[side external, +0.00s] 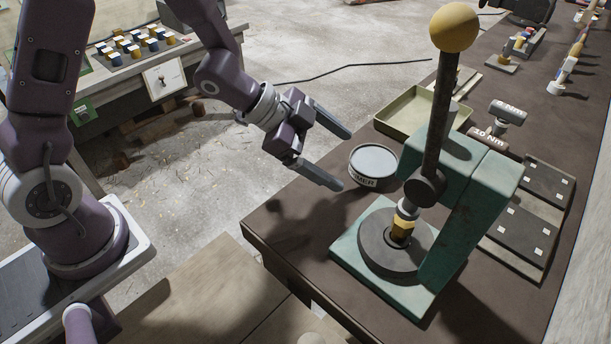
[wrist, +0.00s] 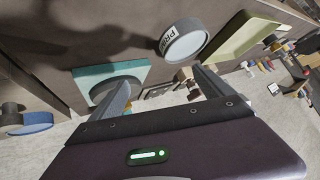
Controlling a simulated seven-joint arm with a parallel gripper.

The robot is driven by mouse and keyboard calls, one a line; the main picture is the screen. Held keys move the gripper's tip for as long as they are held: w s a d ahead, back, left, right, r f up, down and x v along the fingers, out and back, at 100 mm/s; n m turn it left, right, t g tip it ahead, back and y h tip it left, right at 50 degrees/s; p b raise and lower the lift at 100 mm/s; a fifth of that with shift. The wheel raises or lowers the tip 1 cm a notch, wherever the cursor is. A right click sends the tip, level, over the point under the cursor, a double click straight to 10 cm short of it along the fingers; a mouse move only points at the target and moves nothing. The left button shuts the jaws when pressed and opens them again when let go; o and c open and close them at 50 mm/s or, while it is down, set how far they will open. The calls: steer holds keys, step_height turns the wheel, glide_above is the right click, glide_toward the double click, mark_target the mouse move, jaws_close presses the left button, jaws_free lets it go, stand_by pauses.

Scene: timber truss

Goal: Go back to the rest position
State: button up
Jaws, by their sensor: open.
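My gripper (side external: 338,158) is open, with its two grey fingers spread wide and nothing between them. In the side external view it hangs in the air near the left edge of the dark bench, left of the primer tin (side external: 373,164). In the wrist view the gripper (wrist: 160,88) shows both fingers apart and empty. The tin (wrist: 183,42) appears beyond the fingers there, and the teal press base (wrist: 85,77) lies beyond the left finger.
The teal arbor press (side external: 440,190) with a yellow ball lever (side external: 454,28) stands right of my gripper. A yellow-green tray (side external: 398,117) lies behind the tin. A side table (side external: 205,55) with small blocks stands at back left. Open floor lies between.

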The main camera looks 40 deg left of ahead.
steer(key=s+a+r+n+t+y, duration=0.1)
steer(key=s+a+r+n+y, duration=0.3)
steer(key=a+r, duration=0.3)
steer(key=s+a+r+n+y, duration=0.3)
steer(key=a+r+n+y, duration=0.1)
steer(key=a+r, duration=0.25)
steer(key=s+d+r+n+g, duration=0.1)
steer(key=s+n, duration=0.4)
steer(key=s, duration=1.2)
steer(key=shift+s+d+r+g+h, duration=0.25)
steer(key=shift+d+g+h, duration=0.15)
steer(key=shift+g, duration=0.1)
